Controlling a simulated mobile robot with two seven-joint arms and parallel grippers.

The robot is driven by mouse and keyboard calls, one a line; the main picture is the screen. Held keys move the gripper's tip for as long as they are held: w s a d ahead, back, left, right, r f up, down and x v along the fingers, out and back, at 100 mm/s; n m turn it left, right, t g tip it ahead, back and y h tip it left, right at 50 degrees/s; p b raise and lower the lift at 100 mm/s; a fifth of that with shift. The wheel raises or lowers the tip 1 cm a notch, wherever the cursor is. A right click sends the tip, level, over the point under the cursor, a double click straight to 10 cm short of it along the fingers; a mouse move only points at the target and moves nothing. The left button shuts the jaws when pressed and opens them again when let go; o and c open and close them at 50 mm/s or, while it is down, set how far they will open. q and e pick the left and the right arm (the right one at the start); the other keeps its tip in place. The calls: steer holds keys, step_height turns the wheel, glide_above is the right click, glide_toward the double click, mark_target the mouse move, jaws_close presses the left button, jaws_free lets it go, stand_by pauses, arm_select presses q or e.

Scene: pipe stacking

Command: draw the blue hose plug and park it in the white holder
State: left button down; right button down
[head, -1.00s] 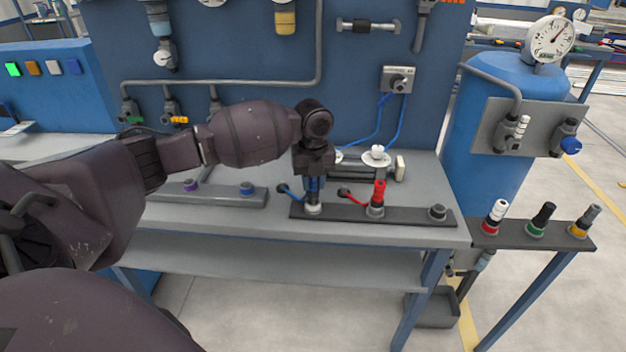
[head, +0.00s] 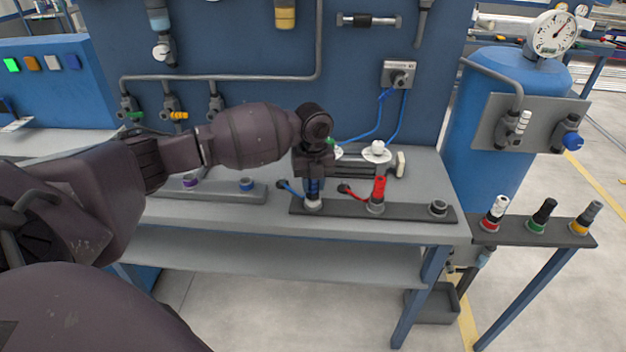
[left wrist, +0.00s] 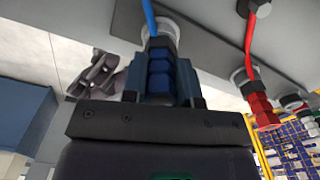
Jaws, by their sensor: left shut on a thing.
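My left gripper (head: 313,182) points down and is shut on the blue hose plug (head: 314,192), over the left end of the dark strip on the bench. The plug also shows between the fingers in the left wrist view (left wrist: 160,68). Its lower end meets a pale, whitish collar (head: 313,205), which also shows in the left wrist view (left wrist: 163,27). I cannot tell how deep the plug sits in it. A blue hose (head: 289,190) runs from there to the left. My right gripper is not in view.
A red plug (head: 379,188) stands upright to the right on the same strip, with an empty grey socket (head: 438,208) at its right end. A rail (head: 220,194) with purple and blue rings lies left. A side rack (head: 556,235) holds several plugs.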

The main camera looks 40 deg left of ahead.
arm_select(q)
steer(key=c, duration=0.9)
jaws_free()
steer(key=shift+r, duration=0.1)
steer(key=shift+c, duration=0.2)
steer(key=shift+o, duration=0.7)
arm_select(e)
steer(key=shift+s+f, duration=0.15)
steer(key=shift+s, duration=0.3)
